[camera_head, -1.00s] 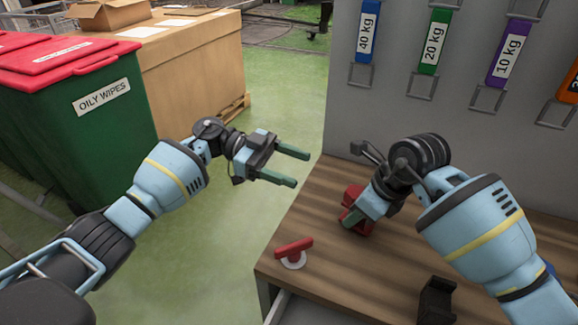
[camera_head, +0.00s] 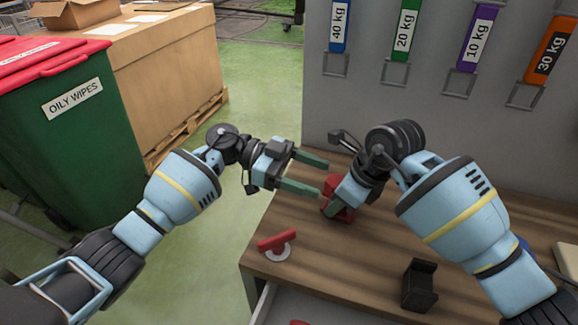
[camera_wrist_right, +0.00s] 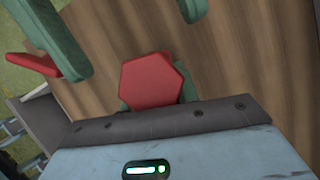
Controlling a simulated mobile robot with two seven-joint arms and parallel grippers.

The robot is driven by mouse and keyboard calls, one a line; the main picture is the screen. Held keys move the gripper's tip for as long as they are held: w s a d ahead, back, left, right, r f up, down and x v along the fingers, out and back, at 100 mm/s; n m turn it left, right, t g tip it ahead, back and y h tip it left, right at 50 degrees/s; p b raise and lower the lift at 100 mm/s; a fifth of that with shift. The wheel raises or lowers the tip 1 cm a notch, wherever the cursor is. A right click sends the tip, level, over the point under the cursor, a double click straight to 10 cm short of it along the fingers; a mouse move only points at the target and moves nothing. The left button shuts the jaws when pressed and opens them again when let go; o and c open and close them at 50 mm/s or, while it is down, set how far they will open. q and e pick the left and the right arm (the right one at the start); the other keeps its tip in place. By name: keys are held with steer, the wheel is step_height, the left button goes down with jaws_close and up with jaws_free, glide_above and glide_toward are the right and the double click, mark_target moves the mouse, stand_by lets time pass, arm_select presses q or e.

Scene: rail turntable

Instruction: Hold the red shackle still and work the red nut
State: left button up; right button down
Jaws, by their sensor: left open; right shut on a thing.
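The red shackle (camera_head: 340,213) is near the back left of the wooden bench, largely hidden by my right gripper (camera_head: 341,200), which is shut on it. In the right wrist view the red hexagonal nut (camera_wrist_right: 153,82) faces the camera between my right fingers and hides most of the shackle. My left gripper (camera_head: 320,174) is open and empty, its two green fingers pointing right towards the red parts. Its fingers (camera_wrist_right: 128,22) also show at the top of the right wrist view, apart from the nut.
A red handle on a white disc (camera_head: 277,244) is at the bench's left edge. A black holder (camera_head: 420,284) stands at the front. A grey panel (camera_head: 315,105) with weight labels rises behind. A green bin (camera_head: 90,150) and cardboard box (camera_head: 170,75) stand left.

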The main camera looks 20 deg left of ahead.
mark_target(326, 181)
arm_select(q)
steer(key=shift+d+f, duration=0.15)
steer(key=shift+d, duration=0.6)
steer(key=shift+d+f, duration=0.1)
steer(key=shift+d, duration=0.65)
steer(key=c, duration=0.8)
steer(key=o, duration=0.8)
steer(key=shift+a, duration=0.1)
steer(key=a, duration=0.4)
steer(key=a+r, duration=0.1)
steer(key=a, duration=0.3)
steer(key=a+r, duration=0.1)
steer(key=a, duration=0.2)
steer(key=shift+a, duration=0.4)
